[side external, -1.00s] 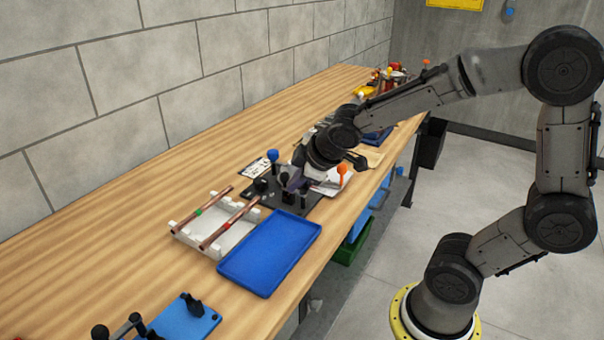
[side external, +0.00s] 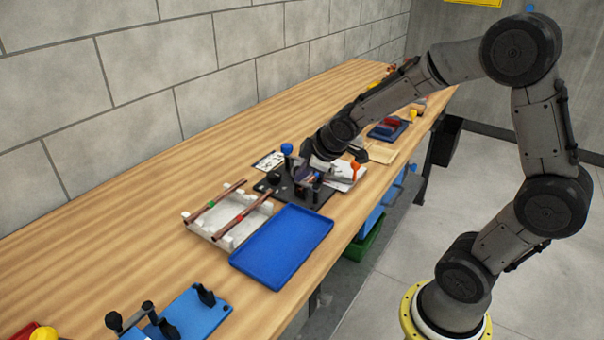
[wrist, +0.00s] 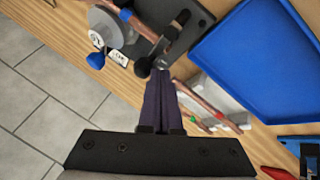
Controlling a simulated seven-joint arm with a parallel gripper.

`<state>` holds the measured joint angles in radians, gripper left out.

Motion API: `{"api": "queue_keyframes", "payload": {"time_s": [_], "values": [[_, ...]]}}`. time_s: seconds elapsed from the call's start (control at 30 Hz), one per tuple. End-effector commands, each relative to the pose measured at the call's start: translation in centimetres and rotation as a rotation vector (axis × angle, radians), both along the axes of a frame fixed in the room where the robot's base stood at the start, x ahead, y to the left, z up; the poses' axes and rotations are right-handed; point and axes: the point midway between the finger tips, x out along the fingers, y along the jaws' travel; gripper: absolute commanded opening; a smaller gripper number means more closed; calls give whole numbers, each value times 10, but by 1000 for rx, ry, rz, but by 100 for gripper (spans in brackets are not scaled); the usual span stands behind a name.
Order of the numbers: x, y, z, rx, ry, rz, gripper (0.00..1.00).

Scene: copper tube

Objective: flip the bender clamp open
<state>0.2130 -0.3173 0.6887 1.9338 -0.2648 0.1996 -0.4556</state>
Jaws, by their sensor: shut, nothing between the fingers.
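The bender sits on a black base plate (side external: 318,197), with a blue-knobbed handle (side external: 286,149) and an orange-knobbed handle (side external: 354,166). In the wrist view I see its grey round former (wrist: 103,27), the blue knob (wrist: 95,61) and a copper tube (wrist: 138,24) lying across it. The black clamp lever with a round end (wrist: 145,66) is just ahead of my fingertips. My gripper (wrist: 158,76) is shut and empty, its dark purple fingers together beside the lever's round end. I cannot tell whether they touch. In the side view my gripper (side external: 304,176) partly hides the clamp.
A white rack (side external: 232,232) with two copper tubes, marked green and red, stands left of the bender. An empty blue tray (side external: 283,246) lies at the table's front edge. A blue fixture (side external: 197,315) is at the near end. Bare wood runs along the wall.

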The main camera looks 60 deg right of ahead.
Motion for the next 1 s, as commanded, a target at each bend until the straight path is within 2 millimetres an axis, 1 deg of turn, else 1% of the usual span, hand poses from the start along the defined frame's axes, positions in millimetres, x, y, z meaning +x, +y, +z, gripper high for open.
{"api": "queue_keyframes", "payload": {"time_s": [1.0], "values": [[2, -2, 0, -1, -1, -93, 0]]}}
